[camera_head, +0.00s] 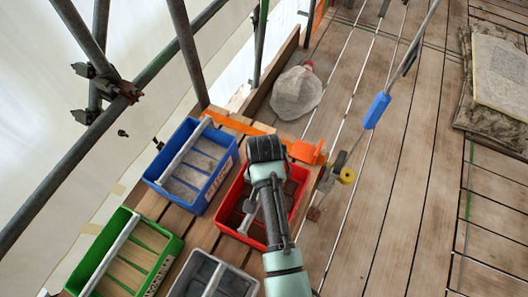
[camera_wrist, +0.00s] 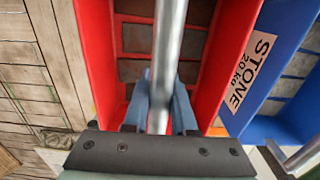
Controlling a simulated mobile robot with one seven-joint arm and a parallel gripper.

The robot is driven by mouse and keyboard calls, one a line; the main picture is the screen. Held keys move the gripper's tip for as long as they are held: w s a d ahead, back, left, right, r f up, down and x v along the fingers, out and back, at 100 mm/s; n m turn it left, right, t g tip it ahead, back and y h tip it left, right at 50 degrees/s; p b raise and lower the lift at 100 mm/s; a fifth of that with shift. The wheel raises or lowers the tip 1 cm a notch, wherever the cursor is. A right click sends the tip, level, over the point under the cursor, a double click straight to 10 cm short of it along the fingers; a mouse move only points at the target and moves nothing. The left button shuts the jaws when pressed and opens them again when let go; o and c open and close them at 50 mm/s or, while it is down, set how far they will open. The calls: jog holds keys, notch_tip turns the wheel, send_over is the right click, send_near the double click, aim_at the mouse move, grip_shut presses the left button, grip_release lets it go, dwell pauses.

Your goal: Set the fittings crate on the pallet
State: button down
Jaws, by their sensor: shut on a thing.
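My gripper (camera_wrist: 159,98) is shut on the metal bar handle (camera_wrist: 170,35) of a red crate (camera_wrist: 92,55), one finger on each side of the bar. The red crate (camera_head: 298,203) holds flat brown pieces; my arm hides part of it. I cannot tell whether it rests on the planks or hangs just above them. No label for fittings can be read on any crate. No pallet can be told for certain; a slatted wooden surface (camera_head: 206,238) lies under the crates.
A blue crate (camera_head: 224,176) labelled STONE stands close left of the red one. A green crate (camera_head: 170,255) and a grey crate (camera_head: 240,283) are nearer. A pale wrapped lump (camera_head: 296,93) lies behind. A slab (camera_head: 500,72) lies at right; the deck between (camera_head: 400,190) is mostly clear.

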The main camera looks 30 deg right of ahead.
jog(key=c, duration=1.2)
grip_release()
jog(key=shift+f, duration=0.15)
jog(key=o, duration=0.5)
jog(key=shift+c, duration=0.2)
notch_tip(320, 180, up, 11)
jog(key=shift+r, duration=0.15)
jog(key=shift+r+p, duration=0.6)
jog(key=shift+p, duration=0.1)
